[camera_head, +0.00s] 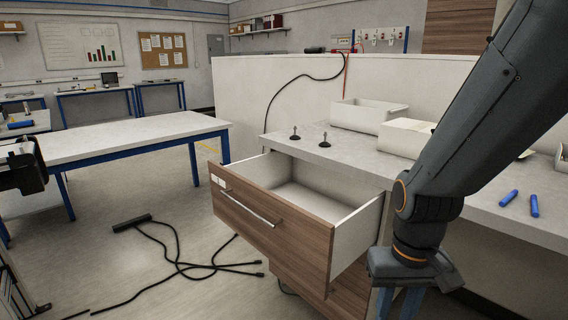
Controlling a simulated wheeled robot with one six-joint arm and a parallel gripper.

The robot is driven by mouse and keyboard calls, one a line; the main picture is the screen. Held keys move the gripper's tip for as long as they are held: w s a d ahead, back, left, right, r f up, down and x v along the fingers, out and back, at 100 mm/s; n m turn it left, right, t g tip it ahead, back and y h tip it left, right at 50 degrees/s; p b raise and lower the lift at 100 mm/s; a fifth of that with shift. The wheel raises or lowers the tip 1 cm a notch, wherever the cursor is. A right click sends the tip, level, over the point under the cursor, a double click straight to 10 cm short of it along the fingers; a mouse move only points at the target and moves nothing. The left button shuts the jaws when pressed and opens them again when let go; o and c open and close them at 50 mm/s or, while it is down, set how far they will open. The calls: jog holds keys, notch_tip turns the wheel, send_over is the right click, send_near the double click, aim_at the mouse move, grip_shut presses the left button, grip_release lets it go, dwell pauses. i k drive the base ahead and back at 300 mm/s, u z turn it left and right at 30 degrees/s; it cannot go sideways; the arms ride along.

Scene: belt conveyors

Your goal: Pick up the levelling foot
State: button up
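Two small dark levelling feet stand upright on the grey worktop near its left end. One levelling foot (295,134) is on the left and the other levelling foot (325,141) is a little to its right; they stand apart. My gripper (398,303) hangs at the bottom right, in front of the worktop and to the right of the open drawer, well away from both feet. Its fingertips are cut off by the lower edge of the picture, so its opening is unclear. Nothing held by it shows.
An open wood-fronted drawer (275,222) juts out below the worktop (350,161). A white open bin (362,116) and a white box (405,137) stand right of the feet. Blue markers (534,205) lie far right. A power strip (132,222) and cables lie on the floor.

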aim_at(295, 137)
jog(key=u, duration=1.4)
jog(key=i, duration=2)
jog(key=z, duration=0.7)
